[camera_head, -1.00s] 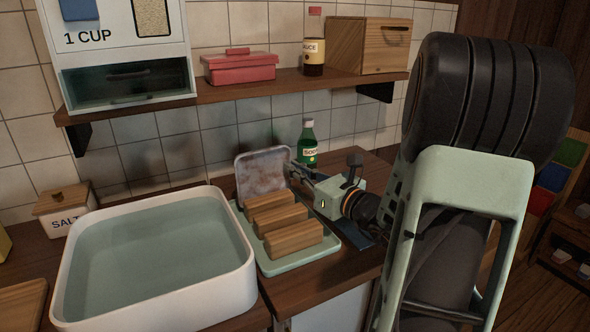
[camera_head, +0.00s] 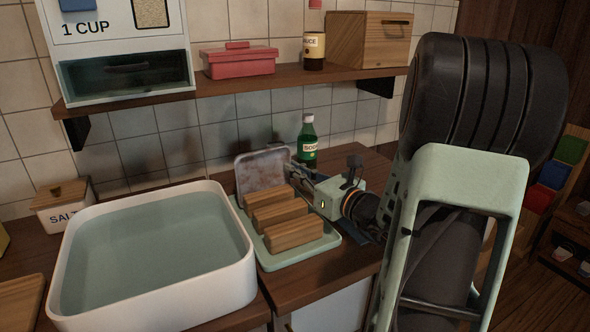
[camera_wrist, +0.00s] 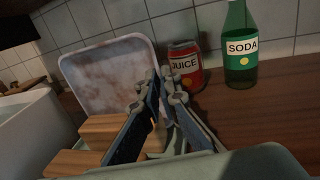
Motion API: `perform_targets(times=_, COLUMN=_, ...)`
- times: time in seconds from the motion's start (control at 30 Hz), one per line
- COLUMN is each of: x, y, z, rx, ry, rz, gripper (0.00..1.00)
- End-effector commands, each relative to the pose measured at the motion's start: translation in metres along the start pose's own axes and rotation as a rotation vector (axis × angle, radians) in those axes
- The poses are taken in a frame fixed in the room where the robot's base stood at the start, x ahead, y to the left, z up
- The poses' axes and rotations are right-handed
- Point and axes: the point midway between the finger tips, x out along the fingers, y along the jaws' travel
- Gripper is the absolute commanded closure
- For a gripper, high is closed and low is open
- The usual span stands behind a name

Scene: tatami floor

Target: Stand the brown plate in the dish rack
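The brown plate (camera_head: 262,172) is square with rounded corners, pale with brownish marbling. It stands on edge, leaning back slightly, at the rear of the dish rack (camera_head: 333,243), behind its wooden bars. The rack has a pale green base. The plate also shows in the wrist view (camera_wrist: 100,72). My gripper (camera_head: 297,170) reaches in from the right. Its fingertips (camera_wrist: 163,82) are close together at the plate's right edge and appear shut on it. The plate's lower edge is hidden behind the bars, so its exact seating cannot be seen.
A white basin of water (camera_head: 150,250) stands left of the rack. A green soda bottle (camera_head: 307,140) and a red juice can (camera_wrist: 186,66) stand behind my gripper. A shelf (camera_head: 230,88) runs above, holding a red box (camera_head: 238,62) and a wooden box (camera_head: 368,40).

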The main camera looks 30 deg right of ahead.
Motion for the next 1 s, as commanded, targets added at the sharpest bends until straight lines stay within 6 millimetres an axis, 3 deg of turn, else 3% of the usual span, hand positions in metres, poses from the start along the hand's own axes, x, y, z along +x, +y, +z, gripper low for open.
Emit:
perform_targets(times=0.8, x=0.0001, y=0.0000, z=-0.0052, rx=0.000, ry=-0.001, rz=0.000, gripper=1.00)
perform_targets(times=1.0, x=0.0000, y=0.0000, z=-0.0047, rx=0.000, ry=-0.001, rz=0.000, gripper=0.75)
